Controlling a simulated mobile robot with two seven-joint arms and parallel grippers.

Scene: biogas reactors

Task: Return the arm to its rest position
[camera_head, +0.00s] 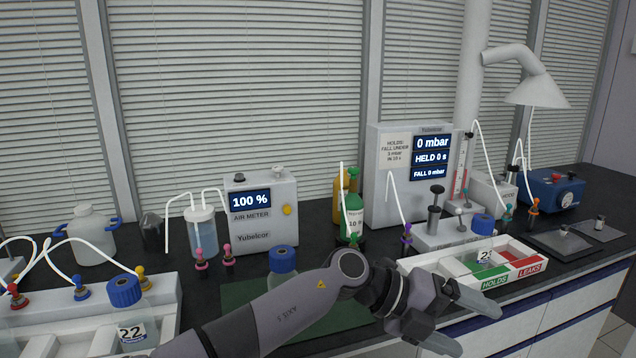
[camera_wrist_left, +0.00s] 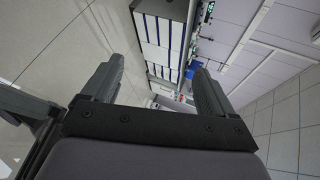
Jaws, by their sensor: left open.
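My left arm comes in from the lower left in the head view and reaches across the front of the bench. My left gripper (camera_head: 470,322) is open and empty, at the bench's front edge, in front of the white tray (camera_head: 413,266) marked HOLDS and LEAKS. In the left wrist view the two fingers of the gripper (camera_wrist_left: 155,90) stand wide apart with nothing between them. That view looks past the bench toward floor and wall. My right gripper is not in view.
A bottle with a blue cap (camera_head: 283,260) stands behind my forearm on a green mat (camera_head: 240,322). A bottle labelled 22 (camera_head: 131,318) stands at the left. The air meter (camera_head: 262,212) and pressure display box (camera_head: 410,180) stand behind. The tray holds another blue-capped bottle (camera_head: 484,241).

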